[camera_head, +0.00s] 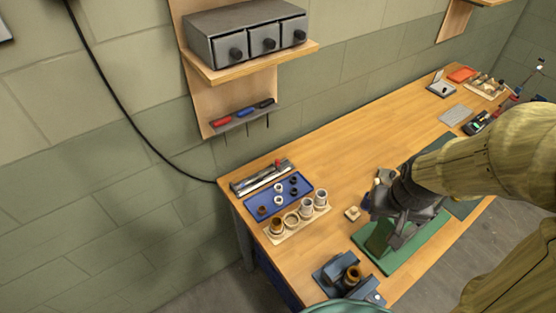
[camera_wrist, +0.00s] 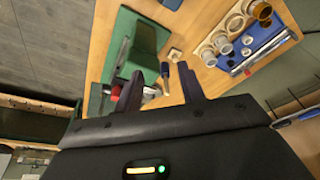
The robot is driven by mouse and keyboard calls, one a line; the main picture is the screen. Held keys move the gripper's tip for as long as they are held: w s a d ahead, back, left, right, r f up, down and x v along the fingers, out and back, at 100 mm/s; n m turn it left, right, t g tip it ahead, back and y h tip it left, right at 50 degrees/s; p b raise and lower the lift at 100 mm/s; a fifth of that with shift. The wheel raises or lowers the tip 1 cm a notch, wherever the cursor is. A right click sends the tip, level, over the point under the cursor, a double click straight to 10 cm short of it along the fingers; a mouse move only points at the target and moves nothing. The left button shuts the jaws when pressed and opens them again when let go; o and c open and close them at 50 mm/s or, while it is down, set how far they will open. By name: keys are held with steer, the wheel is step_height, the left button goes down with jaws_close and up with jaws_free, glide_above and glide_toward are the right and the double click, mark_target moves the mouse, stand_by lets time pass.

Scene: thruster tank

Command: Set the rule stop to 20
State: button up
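The rule (camera_head: 262,177) is a long dark and silvery strip at the far left end of the bench, behind the blue tray. A small red part (camera_head: 279,163), which looks like its stop, sits near the rule's right end. Its scale is too small to read. In the wrist view the rule (camera_wrist: 257,53) shows at the right, beyond the cups. My gripper (camera_wrist: 160,68) is open, with its two dark fingers apart. In the head view my gripper (camera_head: 398,226) is over the green mat, well to the right of the rule. Small items show beyond the fingers.
A blue tray (camera_head: 286,207) with small rings and a wooden rack (camera_head: 292,231) of cups lie in front of the rule. The green mat (camera_head: 376,253) is below my arm. Drawers (camera_head: 247,32) hang above.

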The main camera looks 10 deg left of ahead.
mark_target(277, 160)
steer(key=w+a+f+b, duration=0.2)
steer(key=w+a+b, duration=0.3)
steer(key=w, duration=0.5)
steer(key=w+a+f+b, duration=0.1)
steer(key=w+a, duration=0.3)
steer(key=a, duration=0.4)
steer(key=w+a+f+n+t+b, duration=0.1)
steer(key=w+a+b, duration=0.2)
steer(key=a, duration=0.6)
steer(key=w+a+f+b, duration=0.1)
steer(key=w+a+b, duration=0.1)
steer(key=w+a, duration=0.4)
steer(key=a, duration=0.3)
steer(key=shift+w+f+n+t+y+b, duration=0.3)
steer(key=shift+w+f+n+y, duration=0.1)
steer(key=shift+a, duration=0.1)
steer(key=p+x, duration=0.2)
steer(key=x, duration=1.5)
steer(key=shift+w+f, duration=0.1)
steer(key=shift+f, duration=0.1)
jaws_close()
